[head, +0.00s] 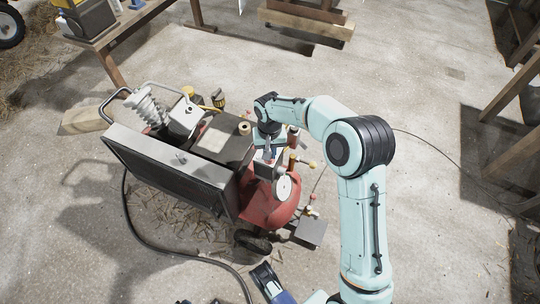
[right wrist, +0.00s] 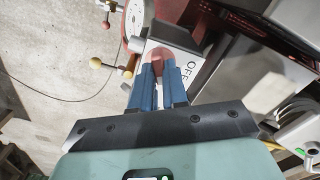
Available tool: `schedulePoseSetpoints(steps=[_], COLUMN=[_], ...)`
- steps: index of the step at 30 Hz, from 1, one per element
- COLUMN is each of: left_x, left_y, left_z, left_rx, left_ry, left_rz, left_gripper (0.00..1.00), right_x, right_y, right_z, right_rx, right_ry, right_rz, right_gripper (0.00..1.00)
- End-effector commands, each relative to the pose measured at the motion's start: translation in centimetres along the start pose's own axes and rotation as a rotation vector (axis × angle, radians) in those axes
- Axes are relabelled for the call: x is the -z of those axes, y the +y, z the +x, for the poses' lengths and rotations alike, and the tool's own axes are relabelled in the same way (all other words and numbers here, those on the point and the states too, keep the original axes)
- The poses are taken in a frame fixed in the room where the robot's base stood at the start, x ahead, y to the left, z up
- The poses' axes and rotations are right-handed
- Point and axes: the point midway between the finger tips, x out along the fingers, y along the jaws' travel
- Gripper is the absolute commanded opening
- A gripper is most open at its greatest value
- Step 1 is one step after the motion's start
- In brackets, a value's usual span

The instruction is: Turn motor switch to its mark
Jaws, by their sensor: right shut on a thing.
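In the head view my right gripper (head: 266,155) reaches down to the switch box (head: 268,171) on the red compressor (head: 262,208). A black and blue part at the bottom edge looks like my left gripper (head: 268,282); it is cut off and its jaws are unclear.
A round gauge (head: 284,188) and small valves with yellow and red knobs (right wrist: 95,63) stand close beside the switch. A grey panel (head: 170,168) covers the compressor's left side. A black hose (head: 150,232) lies on the floor. A wooden bench (head: 110,35) stands at the upper left.

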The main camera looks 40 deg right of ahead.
Motion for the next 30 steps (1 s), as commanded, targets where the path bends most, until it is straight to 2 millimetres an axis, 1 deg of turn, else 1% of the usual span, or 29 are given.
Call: schedulePoseSetpoints(steps=[5,8,15,19,22,30], left_x=[0.0,0.2,0.5,0.6,0.6,0.6], left_y=[0.1,0.2,0.7,0.8,0.8,0.8], left_z=[-0.2,-0.8,-2.1,-2.6,-2.6,-2.6], left_rx=[0.000,-0.001,-0.003,-0.004,-0.004,-0.004], left_ry=[0.000,0.002,0.007,0.008,0.009,0.008], left_rz=[0.000,0.000,0.001,0.001,0.002,0.001], left_gripper=[0.43,0.43,0.43,0.43,0.43,0.43], right_x=[0.0,-0.1,-0.1,0.0,0.0,0.0], right_y=[0.0,0.0,0.0,0.0,0.0,0.0], right_z=[0.0,-0.1,-0.2,-0.1,0.0,0.1], right_rx=[-0.001,-0.001,0.000,0.000,0.000,0.000], right_ry=[-0.002,-0.001,-0.002,-0.001,-0.001,-0.001], right_rz=[-0.023,-0.109,-0.381,-0.488,-0.522,-0.527], right_gripper=[0.00,0.00,0.00,0.00,0.00,0.00])
